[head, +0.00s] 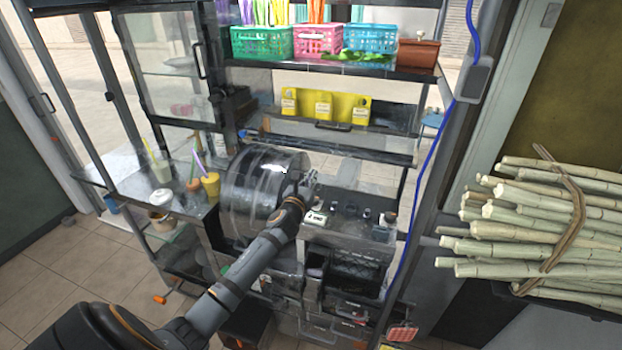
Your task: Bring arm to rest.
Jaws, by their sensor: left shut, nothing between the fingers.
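My left arm comes in from the lower left and reaches up to the middle of the sugarcane press stall. My left gripper (306,184) is shut and empty. In the picture it lies at the right edge of the press's shiny round drum (262,190), just above the panel with several small knobs (345,210). I cannot tell whether it touches the drum or the panel. My right gripper is not in view.
A bundle of sugarcane (545,230) lies at the right. Coloured baskets (262,42) stand on the upper shelf (330,68). Cups with straws (210,184) stand on the counter left of the drum. A blue cable (425,180) hangs along the right post. Tiled floor (60,275) is clear at the lower left.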

